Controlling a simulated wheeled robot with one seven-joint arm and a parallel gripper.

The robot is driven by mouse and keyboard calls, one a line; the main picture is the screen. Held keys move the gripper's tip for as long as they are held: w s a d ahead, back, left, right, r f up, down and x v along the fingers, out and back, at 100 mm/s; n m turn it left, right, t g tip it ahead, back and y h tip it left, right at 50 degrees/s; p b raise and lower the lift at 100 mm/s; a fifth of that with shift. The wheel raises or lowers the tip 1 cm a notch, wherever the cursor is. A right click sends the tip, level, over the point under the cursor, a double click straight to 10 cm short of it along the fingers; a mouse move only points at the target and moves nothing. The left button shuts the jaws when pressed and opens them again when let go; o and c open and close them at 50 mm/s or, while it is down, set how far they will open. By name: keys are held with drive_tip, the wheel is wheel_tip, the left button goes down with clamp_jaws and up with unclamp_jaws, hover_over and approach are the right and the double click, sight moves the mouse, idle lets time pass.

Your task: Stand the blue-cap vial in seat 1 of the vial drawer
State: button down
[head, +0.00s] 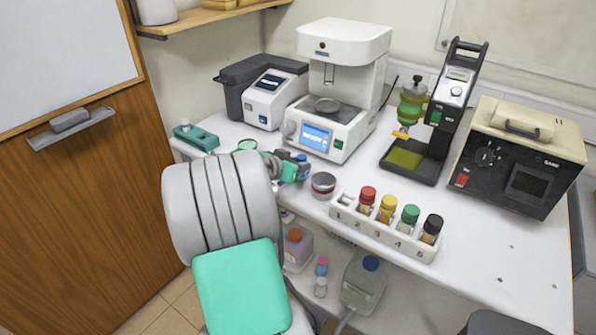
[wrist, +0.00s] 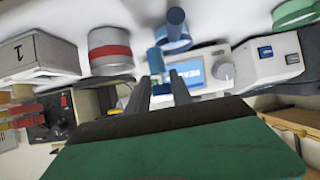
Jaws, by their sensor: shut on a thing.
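My gripper (head: 289,167) is over the bench's front left part, in front of the white instrument with the blue screen. It is shut on the blue-cap vial (head: 302,159); the fingers hide most of the vial. In the wrist view, my gripper's two dark fingers (wrist: 160,92) close around a blue piece of the vial (wrist: 156,60). The white vial drawer (head: 337,213) is at the bench's front edge, right of my gripper. Its seat 1, at the left end, looks empty. The other seats hold red-, yellow-, green- and black-capped vials.
A round tin with a red band (head: 323,185) stands between my gripper and the drawer. The white instrument (head: 335,100) is behind. A black stand (head: 410,160) is behind the drawer. The bench's right front is clear.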

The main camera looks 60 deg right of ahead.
wheel_tip(320, 180, down, 4)
drive_tip(key=shift+w+d+r+p, duration=0.15)
drive_tip(key=shift+r+p, duration=0.05)
drive_tip(key=shift+p, duration=0.35)
drive_tip(key=shift+f+b, duration=0.25)
drive_tip(key=shift+b, duration=0.15)
drive_tip(key=c, duration=1.1)
unclamp_jaws()
drive_tip(key=shift+r, duration=0.1)
